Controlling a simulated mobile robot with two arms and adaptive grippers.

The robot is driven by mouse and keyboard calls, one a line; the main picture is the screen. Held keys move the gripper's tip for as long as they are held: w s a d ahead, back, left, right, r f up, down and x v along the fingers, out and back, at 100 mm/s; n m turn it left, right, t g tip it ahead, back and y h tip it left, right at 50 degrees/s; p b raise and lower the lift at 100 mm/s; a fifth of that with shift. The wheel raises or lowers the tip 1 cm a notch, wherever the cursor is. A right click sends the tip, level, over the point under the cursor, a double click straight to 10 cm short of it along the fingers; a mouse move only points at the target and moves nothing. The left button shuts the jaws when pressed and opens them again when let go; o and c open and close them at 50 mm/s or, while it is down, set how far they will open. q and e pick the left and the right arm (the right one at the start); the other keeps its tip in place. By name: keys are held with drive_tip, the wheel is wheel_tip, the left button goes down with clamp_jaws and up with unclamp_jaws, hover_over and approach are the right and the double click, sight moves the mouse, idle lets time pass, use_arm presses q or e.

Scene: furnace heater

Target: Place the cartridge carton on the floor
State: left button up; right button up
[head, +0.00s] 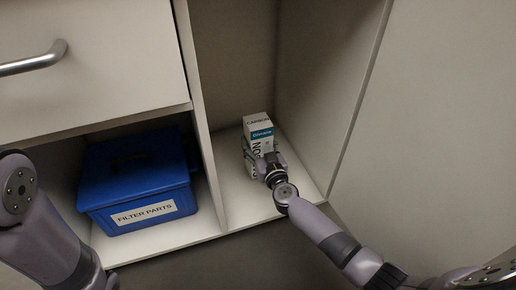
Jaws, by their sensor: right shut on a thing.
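The cartridge carton (258,127) is a small white box with a teal label and the lettering "CARBON". It stands upright on the bottom board of the right-hand cabinet compartment. My right gripper (267,163) reaches in from the lower right and is shut on the carton at its front right side. The fingertips are partly hidden by the wrist and the carton. My left arm enters at the lower left, but its gripper is not in view. A strip of floor (245,262) shows in front of the cabinet.
A blue box (135,180) labelled "FILTER PARTS" sits in the left compartment, below a drawer with a metal handle (35,60). A divider (199,110) separates the compartments. A pale panel (440,130) stands at the right. The right compartment's board (245,208) is otherwise bare.

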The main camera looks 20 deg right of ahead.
drive_tip(key=shift+r, duration=0.15)
drive_tip(key=o, duration=1.5)
drive_tip(key=shift+f, duration=0.25)
drive_tip(key=shift+c, duration=0.2)
drive_tip(key=shift+r, duration=0.1)
